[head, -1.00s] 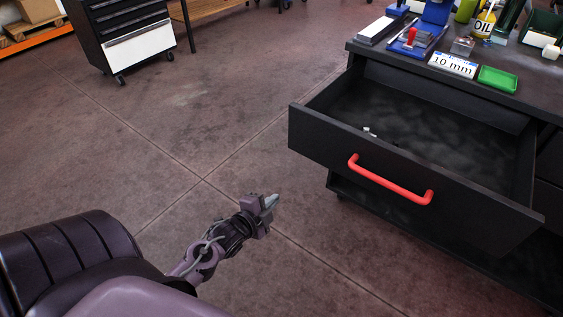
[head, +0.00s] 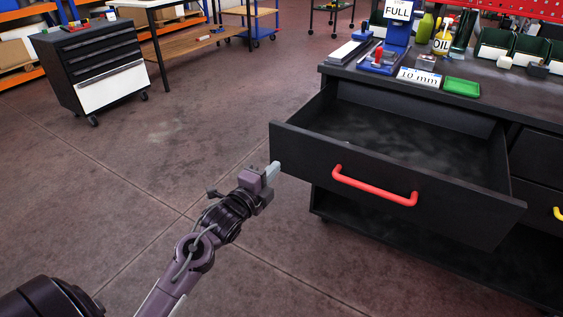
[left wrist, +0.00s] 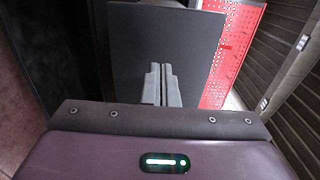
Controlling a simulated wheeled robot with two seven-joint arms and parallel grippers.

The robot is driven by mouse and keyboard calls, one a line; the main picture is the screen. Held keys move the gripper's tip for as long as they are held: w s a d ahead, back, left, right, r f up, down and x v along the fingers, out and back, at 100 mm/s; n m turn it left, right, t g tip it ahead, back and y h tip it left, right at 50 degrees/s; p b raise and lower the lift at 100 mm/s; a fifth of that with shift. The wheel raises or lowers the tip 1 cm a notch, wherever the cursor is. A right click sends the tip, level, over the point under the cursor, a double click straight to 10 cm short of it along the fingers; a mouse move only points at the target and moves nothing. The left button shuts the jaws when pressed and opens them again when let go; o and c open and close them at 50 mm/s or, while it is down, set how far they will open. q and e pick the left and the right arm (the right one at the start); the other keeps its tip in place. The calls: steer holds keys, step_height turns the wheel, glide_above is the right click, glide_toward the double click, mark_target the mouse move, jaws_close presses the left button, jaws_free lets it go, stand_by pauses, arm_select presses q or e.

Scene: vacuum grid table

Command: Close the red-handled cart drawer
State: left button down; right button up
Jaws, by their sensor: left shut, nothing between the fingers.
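The black cart drawer (head: 300,148) with the red handle (head: 374,188) stands pulled far out of the dark cart in the head view. Its inside shows and looks mostly empty. My left gripper (head: 272,172) is shut and empty, at the drawer front's left end and left of the red handle. In the left wrist view, the closed fingers (left wrist: 161,86) point at a dark flat panel (left wrist: 185,40); I cannot tell whether they touch it. The red handle does not show clearly there. My right gripper is not in view.
The cart top (head: 500,90) holds a green tray (head: 461,87), a "10 mm" label (head: 419,77), bottles and bins. A yellow handle (head: 558,213) shows at the right edge. Another cart (head: 92,70) stands far left. The floor between is clear.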

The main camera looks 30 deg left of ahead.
mark_target(288, 154)
arm_select(q)
steer(key=w, duration=0.4)
steer(key=shift+w+d, duration=0.1)
steer(key=shift+w, duration=0.2)
